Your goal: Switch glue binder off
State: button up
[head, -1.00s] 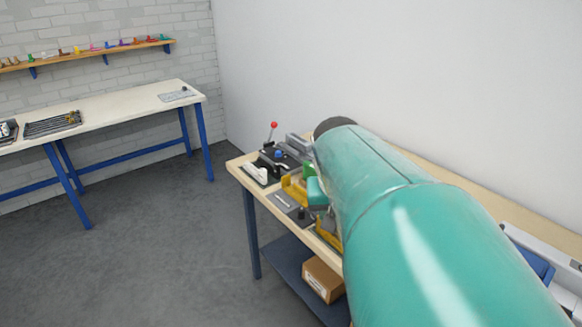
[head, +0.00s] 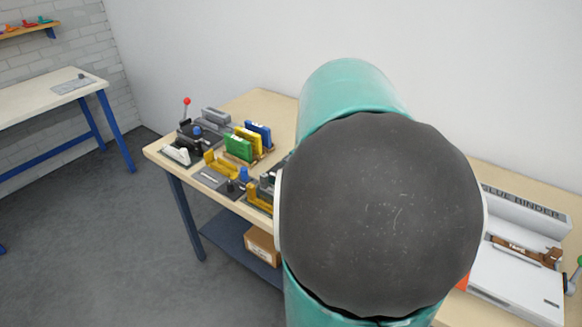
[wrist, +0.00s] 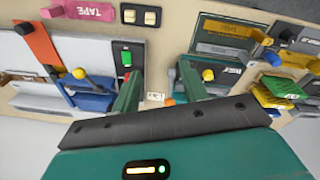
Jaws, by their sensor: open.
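The glue binder (head: 525,212) is a white machine at the right of the bench in the head view, its name partly hidden by my arm. My gripper (wrist: 160,78) is open and empty in the wrist view, its two green fingers apart above the bench. Left of the fingers stands a pale machine (wrist: 100,48) with an orange strip and a blue part with a yellow knob. A green rocker switch (wrist: 126,58) on a black plate sits on its right side, just beyond the left finger. I cannot tell for sure that this machine is the glue binder. My arm hides the gripper in the head view.
Green, yellow and blue blocks (head: 240,147) and several small devices stand on the bench's left part. A lever with a red ball (head: 187,101) rises there. A pink tape piece (wrist: 88,12) and a cream double switch (wrist: 141,16) lie beyond the fingers. Grey floor left is clear.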

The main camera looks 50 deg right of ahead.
jog(key=s+d+f+m+y, duration=0.15)
jog(key=s+d+m, duration=0.25)
jog(key=s+d, duration=0.45)
jog(key=f, duration=1.4)
jog(key=shift+w+d+f, duration=0.1)
jog(key=shift+w+f, duration=0.15)
jog(key=shift+w, duration=0.15)
